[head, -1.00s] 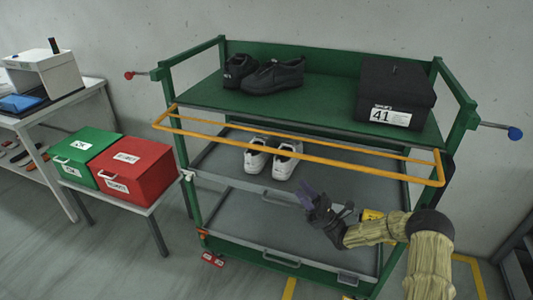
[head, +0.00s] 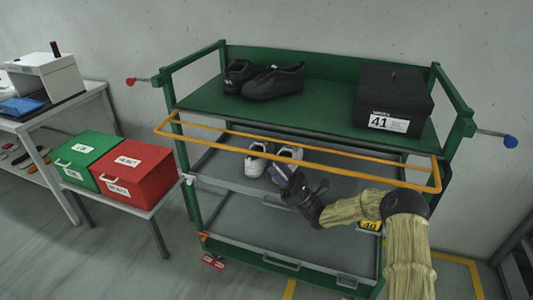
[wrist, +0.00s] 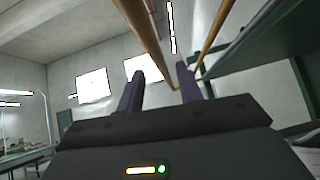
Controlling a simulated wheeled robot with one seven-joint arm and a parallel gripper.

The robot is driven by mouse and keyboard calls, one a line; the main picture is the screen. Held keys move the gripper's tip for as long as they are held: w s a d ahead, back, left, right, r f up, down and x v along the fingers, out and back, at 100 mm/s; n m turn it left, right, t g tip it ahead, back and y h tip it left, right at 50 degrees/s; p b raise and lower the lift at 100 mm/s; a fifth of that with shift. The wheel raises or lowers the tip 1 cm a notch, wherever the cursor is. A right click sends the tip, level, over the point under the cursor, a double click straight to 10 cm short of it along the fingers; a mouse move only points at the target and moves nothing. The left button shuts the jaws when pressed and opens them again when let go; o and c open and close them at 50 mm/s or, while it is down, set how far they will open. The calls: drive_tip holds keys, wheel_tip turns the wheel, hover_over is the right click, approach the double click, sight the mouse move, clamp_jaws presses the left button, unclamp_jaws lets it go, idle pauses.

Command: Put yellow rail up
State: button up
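The yellow rail (head: 310,162) is a long U-shaped frame that sticks out from the front of the green cart, just below the top shelf. It also shows overhead in the wrist view (wrist: 139,27). My gripper (head: 280,171) is below the rail's front bar, near its middle, with its purple fingers pointing upward. In the wrist view my gripper (wrist: 160,88) has its fingers apart with nothing between them. The rail's bars lie beyond the fingertips, and I see no contact.
The green cart (head: 300,119) holds black shoes (head: 273,82) and a black box (head: 396,95) on top. White shoes (head: 258,158) sit on the shelf behind my gripper. A green box (head: 90,150) and a red box (head: 133,170) stand on a low table at left.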

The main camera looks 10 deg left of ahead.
sight(266, 154)
drive_tip(key=p+x, duration=0.1)
drive_tip(key=x, duration=0.4)
drive_tip(key=shift+a+r, duration=0.15)
drive_tip(key=shift+a, duration=0.1)
clamp_jaws()
